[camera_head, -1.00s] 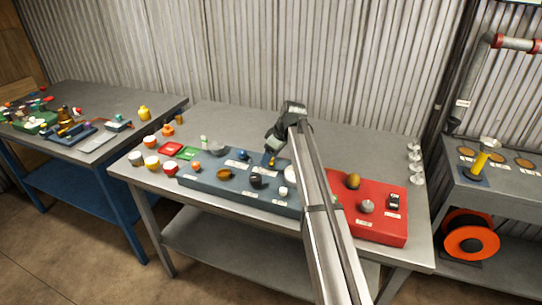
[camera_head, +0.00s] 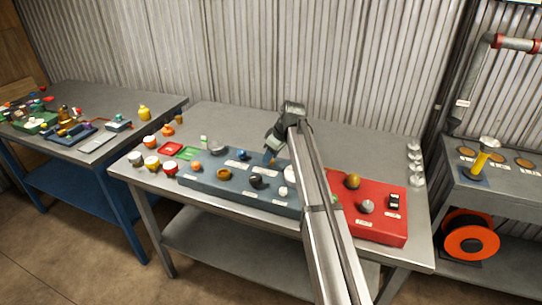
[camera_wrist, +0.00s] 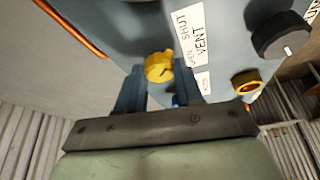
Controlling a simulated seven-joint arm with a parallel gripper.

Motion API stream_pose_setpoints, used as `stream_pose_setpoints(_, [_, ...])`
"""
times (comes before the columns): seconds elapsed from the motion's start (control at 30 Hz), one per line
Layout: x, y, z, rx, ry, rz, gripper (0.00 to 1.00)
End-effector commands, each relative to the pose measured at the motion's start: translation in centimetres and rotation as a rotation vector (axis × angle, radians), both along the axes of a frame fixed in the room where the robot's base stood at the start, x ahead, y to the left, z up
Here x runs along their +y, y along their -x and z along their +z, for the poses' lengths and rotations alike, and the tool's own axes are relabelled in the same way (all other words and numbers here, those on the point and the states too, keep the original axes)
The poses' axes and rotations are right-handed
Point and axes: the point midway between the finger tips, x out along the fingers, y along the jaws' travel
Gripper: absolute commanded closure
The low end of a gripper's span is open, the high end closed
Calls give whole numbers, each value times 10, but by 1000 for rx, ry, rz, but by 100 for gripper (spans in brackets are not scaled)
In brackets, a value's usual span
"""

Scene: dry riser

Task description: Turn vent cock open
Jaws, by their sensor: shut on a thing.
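The vent cock is a small yellow knob (camera_wrist: 157,66) on the blue-grey panel, with white labels reading VENT and SHUT (camera_wrist: 189,38) beside it. In the wrist view it sits between the tips of my gripper (camera_wrist: 159,76), which is shut on it. The cock's lever direction is hard to read. In the head view my gripper (camera_head: 270,156) points down at the back part of the blue-grey panel (camera_head: 208,184), and the cock is largely hidden by the fingers.
A black knob (camera_wrist: 269,40) and a brass ring-shaped fitting (camera_wrist: 247,88) are near the cock in the wrist view. A red panel (camera_head: 378,224) lies right of my arm. Several jars and caps stand at the table's left end. The table's back is mostly clear.

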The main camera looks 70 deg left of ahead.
Motion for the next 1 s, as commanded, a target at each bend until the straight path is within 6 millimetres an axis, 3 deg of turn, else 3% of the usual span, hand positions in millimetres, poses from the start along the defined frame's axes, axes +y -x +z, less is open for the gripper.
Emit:
stream_pose_setpoints(0.27, [-2, 3, 0, 2, 1, -164, 95])
stream_pose_setpoints(1.0, [0, 7, 0, 1, 0, -860, 95])
